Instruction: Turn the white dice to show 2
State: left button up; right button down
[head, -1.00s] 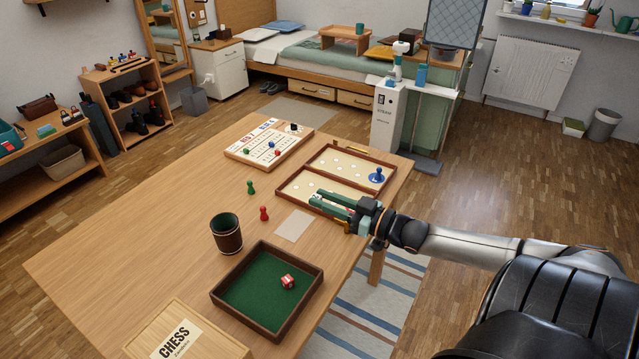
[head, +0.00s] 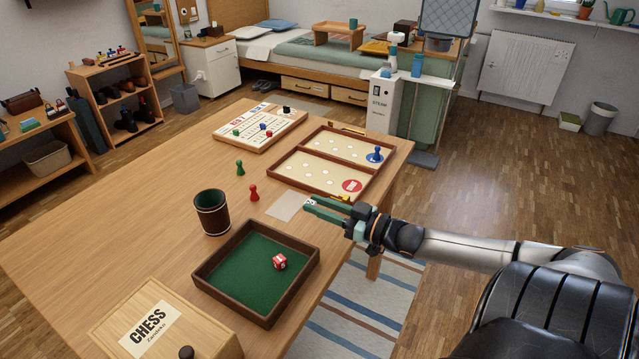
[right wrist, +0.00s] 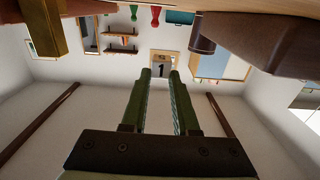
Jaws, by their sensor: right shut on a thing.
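My right gripper (head: 309,204) is shut on the small white die (head: 311,202), held at its fingertips at the right edge of a pale card (head: 286,206). In the head view the die is largely hidden by the green fingers, and the dark marks on it are too small to read. In the right wrist view the gripper (right wrist: 160,72) holds the die (right wrist: 163,67), whose shaded camera-side face has a dark mark like a 1. Whether the die touches the card is unclear. My left gripper is out of view.
A green-lined tray (head: 212,279) holds a red die (head: 280,262). A dice cup (head: 211,214), a red pawn (head: 254,194) and a green pawn (head: 240,168) stand nearby. A game box (head: 375,193) lies behind the gripper. The chess box (head: 205,345) is at the front. The left tabletop is clear.

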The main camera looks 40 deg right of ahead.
aim_at(320, 231)
notch_tip(320, 231, down, 3)
jog(key=b, duration=0.3)
jog(key=shift+f, duration=0.35)
jog(key=shift+f+b, duration=0.5)
jog(key=shift+f, duration=0.2)
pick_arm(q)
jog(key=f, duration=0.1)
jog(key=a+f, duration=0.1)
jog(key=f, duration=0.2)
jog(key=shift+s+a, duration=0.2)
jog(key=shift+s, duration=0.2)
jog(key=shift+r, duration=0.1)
pick_arm(e)
jog(key=c, duration=0.6)
grip_release()
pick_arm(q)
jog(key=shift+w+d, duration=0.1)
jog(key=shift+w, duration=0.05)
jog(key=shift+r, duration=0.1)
pick_arm(e)
jog(key=shift+s, duration=0.1)
